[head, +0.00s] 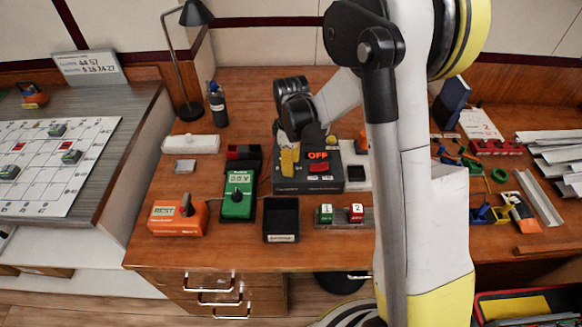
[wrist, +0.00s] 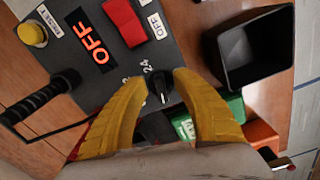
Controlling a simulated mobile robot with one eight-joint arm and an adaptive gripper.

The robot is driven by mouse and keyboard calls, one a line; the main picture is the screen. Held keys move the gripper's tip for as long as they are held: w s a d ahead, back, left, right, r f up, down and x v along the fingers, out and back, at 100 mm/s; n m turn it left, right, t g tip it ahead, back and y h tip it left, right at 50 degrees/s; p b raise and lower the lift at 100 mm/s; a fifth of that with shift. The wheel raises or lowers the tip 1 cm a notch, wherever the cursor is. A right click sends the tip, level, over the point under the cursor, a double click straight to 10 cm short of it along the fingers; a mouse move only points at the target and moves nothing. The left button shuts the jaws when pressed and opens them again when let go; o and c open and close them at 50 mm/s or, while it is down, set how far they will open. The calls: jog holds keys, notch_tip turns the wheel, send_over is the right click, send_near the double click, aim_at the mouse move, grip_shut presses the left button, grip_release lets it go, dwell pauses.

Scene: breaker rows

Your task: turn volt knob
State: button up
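The volt knob (wrist: 159,86) is black with a pale pointer line and sits on the dark control box beside a "24" label. In the wrist view my gripper (wrist: 158,78) has its two yellow fingers apart, one on each side of the knob. I cannot tell whether either finger touches it. In the head view my gripper (head: 289,160) is over the left part of the control box (head: 325,184), and the knob is hidden there. The box has a red lit OFF display (wrist: 90,36) and a red rocker switch (wrist: 126,22).
A yellow RESET button (wrist: 32,33) and a black handle with a cable (wrist: 42,97) are on or by the box. A black open bin (head: 281,233), a green meter (head: 239,196) and an orange REST box (head: 178,219) stand nearby. A lamp (head: 190,60) stands behind.

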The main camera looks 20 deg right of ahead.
jog(key=shift+f, duration=0.1)
grip_shut()
dwell(0.3)
jog(key=m, duration=0.4)
jog(key=shift+s+a, duration=0.1)
jog(key=m, duration=0.4)
jog(key=shift+s+a, duration=0.1)
jog(key=shift+a, duration=0.05)
jog(key=m, duration=0.5)
jog(key=shift+a+m+b, duration=0.25)
jog(key=shift+m+b, duration=0.1)
jog(key=shift+m, duration=0.05)
jog(key=m, duration=0.5)
jog(key=shift+a+m, duration=0.2)
jog(key=shift+m, duration=0.2)
